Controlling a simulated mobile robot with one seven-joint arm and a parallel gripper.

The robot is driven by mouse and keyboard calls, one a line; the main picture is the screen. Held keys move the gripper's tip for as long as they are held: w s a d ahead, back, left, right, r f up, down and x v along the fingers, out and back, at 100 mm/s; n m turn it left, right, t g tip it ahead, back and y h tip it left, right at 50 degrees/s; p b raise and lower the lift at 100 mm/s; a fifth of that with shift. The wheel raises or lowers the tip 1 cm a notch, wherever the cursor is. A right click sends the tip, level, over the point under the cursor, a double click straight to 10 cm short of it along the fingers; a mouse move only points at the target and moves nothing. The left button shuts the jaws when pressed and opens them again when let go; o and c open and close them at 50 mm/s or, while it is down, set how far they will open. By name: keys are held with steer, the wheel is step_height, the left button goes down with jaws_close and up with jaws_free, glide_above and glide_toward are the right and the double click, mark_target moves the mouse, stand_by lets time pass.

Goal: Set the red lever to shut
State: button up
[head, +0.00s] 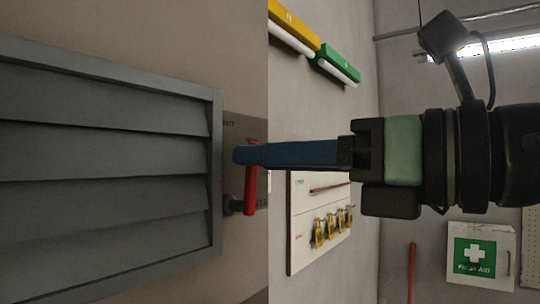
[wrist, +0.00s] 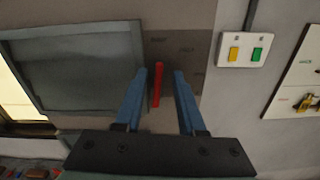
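The red lever (head: 250,190) stands upright on a brown-grey plate (head: 231,134) beside the grey louvre in the head view. Its dark pivot is at the lower end and its upper part is partly covered by my blue finger. My gripper (head: 240,155) reaches in from the right, fingertips at the lever's upper part. In the wrist view the red lever (wrist: 158,88) shows between the two blue fingers of my gripper (wrist: 160,73), which are open. A gap shows on each side of it. The plate's lettering is too small to read surely.
The grey louvre (head: 105,150) with its raised frame fills the left, close to the lever. A white board with yellow padlocks (head: 318,234) hangs behind my fingers. A switch box with yellow and green buttons (wrist: 245,50) is right of the plate in the wrist view.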

steer(key=shift+a, duration=0.15)
jaws_close()
steer(key=shift+f, duration=0.15)
steer(key=shift+s+a+n+b, duration=0.2)
steer(key=shift+a+n+b, duration=0.05)
steer(key=shift+n+b, duration=0.65)
steer(key=shift+o, duration=0.7)
jaws_free()
steer(key=shift+d, duration=0.1)
